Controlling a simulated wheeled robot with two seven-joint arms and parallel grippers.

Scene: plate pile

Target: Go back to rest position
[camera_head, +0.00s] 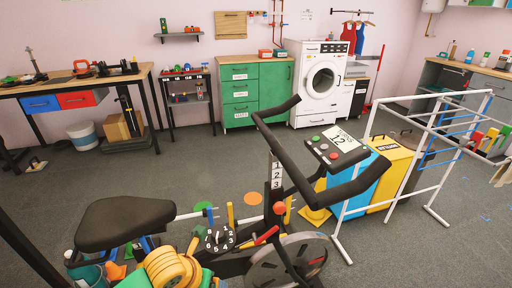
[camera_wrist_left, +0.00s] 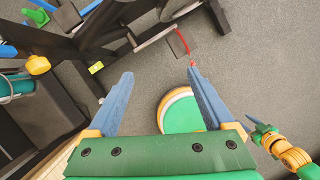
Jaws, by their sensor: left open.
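My left gripper (camera_wrist_left: 160,73) shows in the left wrist view with its two blue fingers wide apart. Nothing is held between them; grey floor and part of a dark frame show beyond. I cannot make out my left fingertips in the head view.
An exercise bike (camera_head: 288,195) fills the near middle. A white drying rack (camera_head: 388,170) stands right of it, by blue and yellow bins (camera_head: 398,165). A workbench (camera_head: 75,88) is at left; green drawers (camera_head: 255,90) and a washing machine (camera_head: 318,82) stand at the back. Floor (camera_head: 140,175) is open between.

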